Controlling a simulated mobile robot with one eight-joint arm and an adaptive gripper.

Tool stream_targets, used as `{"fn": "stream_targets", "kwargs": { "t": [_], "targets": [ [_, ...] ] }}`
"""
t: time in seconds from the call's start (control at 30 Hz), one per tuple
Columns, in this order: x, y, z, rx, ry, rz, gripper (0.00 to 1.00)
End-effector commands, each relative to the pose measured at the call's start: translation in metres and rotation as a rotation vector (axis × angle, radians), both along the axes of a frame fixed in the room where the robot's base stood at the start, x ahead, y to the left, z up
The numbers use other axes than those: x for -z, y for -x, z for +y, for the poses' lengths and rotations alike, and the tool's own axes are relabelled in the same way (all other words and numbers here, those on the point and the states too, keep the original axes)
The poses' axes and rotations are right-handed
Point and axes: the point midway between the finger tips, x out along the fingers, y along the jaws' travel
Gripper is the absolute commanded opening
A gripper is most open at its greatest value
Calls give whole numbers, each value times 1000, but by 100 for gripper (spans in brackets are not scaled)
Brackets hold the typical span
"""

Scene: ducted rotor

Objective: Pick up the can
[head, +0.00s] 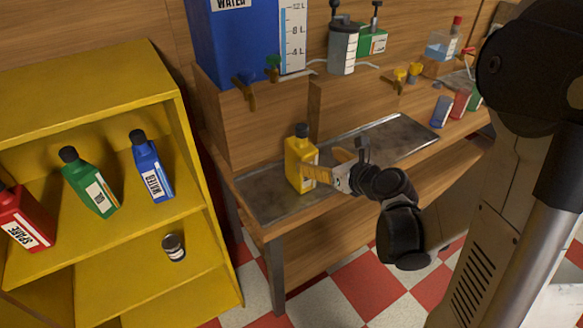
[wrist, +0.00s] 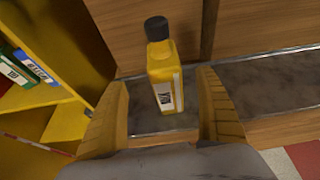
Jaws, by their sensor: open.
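A yellow bottle-shaped can (head: 299,164) with a black cap and a white label stands upright on the metal inset of the wooden bench. In the wrist view the can (wrist: 162,68) appears in the gap between my two yellow fingers. My gripper (head: 327,166) is open, at the can's right side in the head view. One finger overlaps the can's lower right side there, and I cannot tell whether it touches. The fingers do not close on it.
The yellow shelf unit (head: 88,84) at left holds red, green (head: 89,182) and blue (head: 151,165) bottles. A large blue water tank (head: 243,38) and taps are above the bench. The metal inset (head: 385,137) is clear right of my gripper. More containers stand farther right.

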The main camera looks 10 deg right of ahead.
Motion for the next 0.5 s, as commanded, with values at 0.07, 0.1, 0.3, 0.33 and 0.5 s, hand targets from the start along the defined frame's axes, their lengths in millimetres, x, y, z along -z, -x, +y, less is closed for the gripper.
{"fn": "stream_targets", "kwargs": {
  "t": [0.07,0.1,0.3,0.33,0.5],
  "targets": [
    [4,-7,2,1,-7,1,81],
    [7,-12,4,0,-6,1,81],
    [20,-41,14,-2,-3,1,81],
    [21,-44,14,-1,-4,0,81],
    [27,-55,17,-1,-2,1,81]
  ]
}}
